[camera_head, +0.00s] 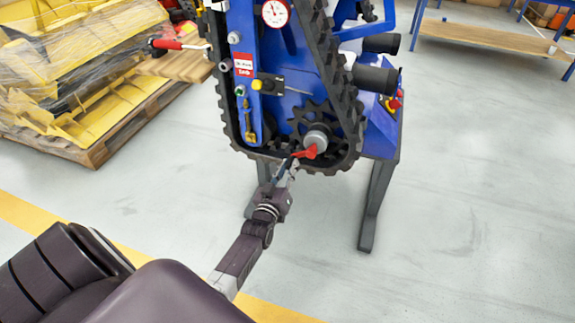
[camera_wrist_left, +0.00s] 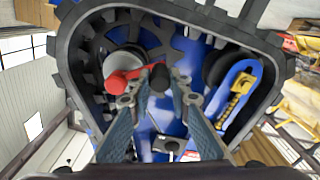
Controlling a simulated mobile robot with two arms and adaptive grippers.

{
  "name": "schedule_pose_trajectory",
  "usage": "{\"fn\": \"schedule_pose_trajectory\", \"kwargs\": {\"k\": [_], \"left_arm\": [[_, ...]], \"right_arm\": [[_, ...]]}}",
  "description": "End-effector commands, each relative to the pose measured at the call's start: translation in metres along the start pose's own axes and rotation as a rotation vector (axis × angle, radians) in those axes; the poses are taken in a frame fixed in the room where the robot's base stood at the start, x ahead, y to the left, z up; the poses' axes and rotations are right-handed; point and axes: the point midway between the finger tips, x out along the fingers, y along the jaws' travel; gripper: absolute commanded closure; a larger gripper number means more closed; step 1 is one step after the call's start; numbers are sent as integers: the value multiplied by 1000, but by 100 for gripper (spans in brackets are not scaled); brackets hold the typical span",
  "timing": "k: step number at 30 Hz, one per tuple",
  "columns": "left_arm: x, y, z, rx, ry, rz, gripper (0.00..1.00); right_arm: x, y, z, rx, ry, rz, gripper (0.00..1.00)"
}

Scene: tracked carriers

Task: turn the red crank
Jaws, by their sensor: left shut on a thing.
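The red crank (camera_head: 308,152) sits on the grey hub at the lower end of the tracked carrier. In the left wrist view, its red arm (camera_wrist_left: 120,83) runs from the hub at left toward a dark handle (camera_wrist_left: 159,78). My left gripper (camera_head: 291,165) reaches up to the crank from below. In the left wrist view, the fingers of my left gripper (camera_wrist_left: 159,92) stand on both sides of the dark handle and are shut on it. Contact at the fingertips is partly hidden. My right gripper is in neither view.
The black rubber track (camera_head: 350,100) and toothed sprocket (camera_head: 312,118) surround the crank closely. A red-handled lever (camera_head: 180,45) sticks out at left. A wooden pallet with wrapped yellow parts (camera_head: 85,75) stands at left. The floor (camera_head: 470,200) at right is clear.

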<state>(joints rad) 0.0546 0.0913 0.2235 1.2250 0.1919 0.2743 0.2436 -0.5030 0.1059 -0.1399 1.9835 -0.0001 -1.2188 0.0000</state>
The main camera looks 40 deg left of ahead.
Motion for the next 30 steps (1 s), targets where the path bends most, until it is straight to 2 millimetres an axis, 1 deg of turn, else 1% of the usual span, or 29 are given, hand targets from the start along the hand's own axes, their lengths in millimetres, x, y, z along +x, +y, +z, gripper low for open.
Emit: {"fn": "schedule_pose_trajectory", "kwargs": {"k": [1, 6, 21, 22, 27, 30], "left_arm": [[-1, -2, 5, -17, -7, -3, 100], [-1, -1, 8, -60, -7, -3, 100], [-2, 0, 9, -78, -8, -3, 100], [-2, 0, 9, -78, -8, -3, 81], [-1, 1, 8, -78, -6, -2, 64], [-1, 1, 7, -78, -4, -1, 64]], "right_arm": [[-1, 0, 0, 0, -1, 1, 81], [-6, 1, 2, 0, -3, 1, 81], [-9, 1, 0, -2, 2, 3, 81], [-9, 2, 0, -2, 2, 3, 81], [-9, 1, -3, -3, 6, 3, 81], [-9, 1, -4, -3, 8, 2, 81]]}}
